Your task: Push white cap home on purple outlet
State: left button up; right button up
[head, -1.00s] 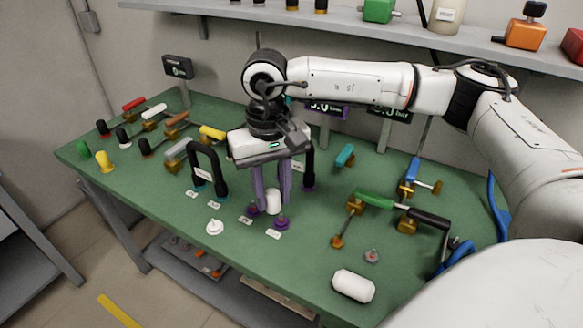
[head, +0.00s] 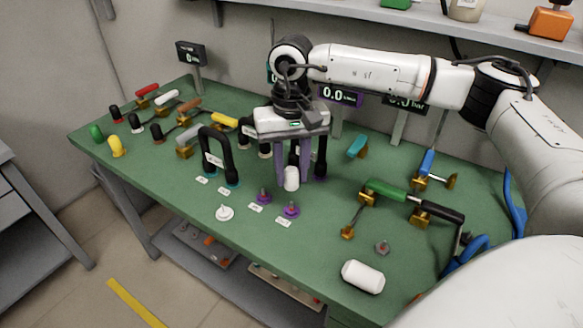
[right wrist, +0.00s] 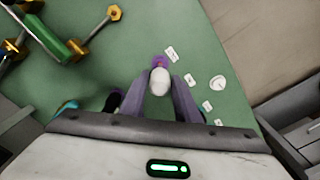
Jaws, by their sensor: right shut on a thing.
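My right gripper (head: 292,178) points down over the table, its purple fingers shut on a white cap (head: 291,180). In the right wrist view, the cap (right wrist: 159,84) sits between the fingertips (right wrist: 159,92). Two purple outlets stand on the table just in front of the gripper, a left one (head: 264,197) and a right one (head: 291,210). The cap is apart from both in the head view. In the right wrist view, a purple outlet (right wrist: 159,61) shows just beyond the cap, partly hidden by it. My left gripper is not in view.
A white round piece (head: 224,213) and small labels lie by the outlets. A black looped hose (head: 219,154) stands left of the gripper; another is partly hidden behind it.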

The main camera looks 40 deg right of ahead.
aim_at(291, 203)
notch_tip(291, 203, down, 3)
jog(key=shift+b, duration=0.9)
jog(key=shift+f, duration=0.4)
jog(key=shift+b, duration=0.4)
jog(key=shift+f+b, duration=1.3)
jog(key=shift+f, duration=0.6)
jog(key=o, duration=1.1)
jog(key=shift+r, duration=0.1)
